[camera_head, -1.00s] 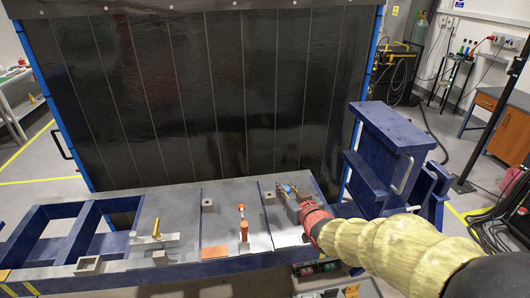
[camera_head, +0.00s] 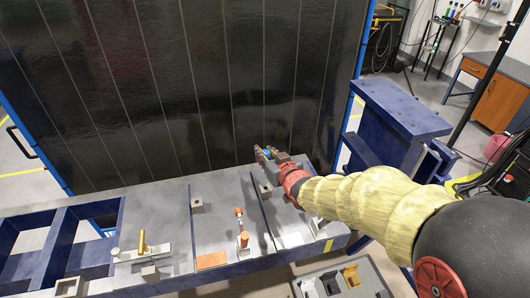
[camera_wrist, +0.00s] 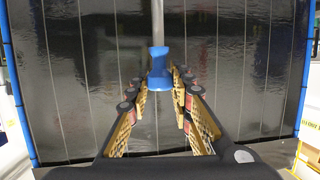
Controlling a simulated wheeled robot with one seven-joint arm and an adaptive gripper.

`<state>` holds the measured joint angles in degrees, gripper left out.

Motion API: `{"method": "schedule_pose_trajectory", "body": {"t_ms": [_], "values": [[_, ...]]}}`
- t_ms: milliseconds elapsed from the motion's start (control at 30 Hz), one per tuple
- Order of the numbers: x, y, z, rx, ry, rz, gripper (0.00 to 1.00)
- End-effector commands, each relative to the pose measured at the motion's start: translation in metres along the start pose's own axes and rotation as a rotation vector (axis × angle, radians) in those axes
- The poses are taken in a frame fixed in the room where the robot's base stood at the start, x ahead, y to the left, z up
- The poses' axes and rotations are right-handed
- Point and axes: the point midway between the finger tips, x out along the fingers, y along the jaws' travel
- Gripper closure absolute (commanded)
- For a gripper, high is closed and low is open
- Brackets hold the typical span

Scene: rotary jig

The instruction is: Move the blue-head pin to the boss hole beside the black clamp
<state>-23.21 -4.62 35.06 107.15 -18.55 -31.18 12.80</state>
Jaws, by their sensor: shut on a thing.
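My gripper (camera_head: 266,156) is shut on the blue-head pin (camera_wrist: 159,68), and the blue head shows between its fingertips (camera_wrist: 158,88) in the wrist view. The pin's grey shank extends away from the head, up the picture. In the head view a small blue spot of the pin (camera_head: 267,153) shows at the fingertips, above the far edge of the right-hand plate. Small grey boss blocks stand on the plates, one (camera_head: 265,190) just below the gripper and another (camera_head: 197,205) further left. I cannot make out a black clamp; my arm hides part of the right plate.
Orange-headed parts (camera_head: 243,239) stand on the middle plate. A brass-coloured upright (camera_head: 142,242) stands on a grey bar at the left plate. A dark panel (camera_head: 200,90) rises behind the bench. A blue steel stand (camera_head: 400,110) is at the right. A grey tray (camera_head: 345,280) lies below the front edge.

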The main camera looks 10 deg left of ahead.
Motion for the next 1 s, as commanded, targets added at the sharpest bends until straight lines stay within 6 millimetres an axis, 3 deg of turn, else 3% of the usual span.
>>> {"method": "schedule_pose_trajectory", "body": {"t_ms": [267,733,1000], "values": [[-0.001,-0.001,0.003,-0.009,0.001,0.013,1.0],[0.013,0.0,0.044,-0.009,0.0,0.013,1.0],[0.016,0.0,0.055,-0.009,0.002,0.013,1.0]]}}
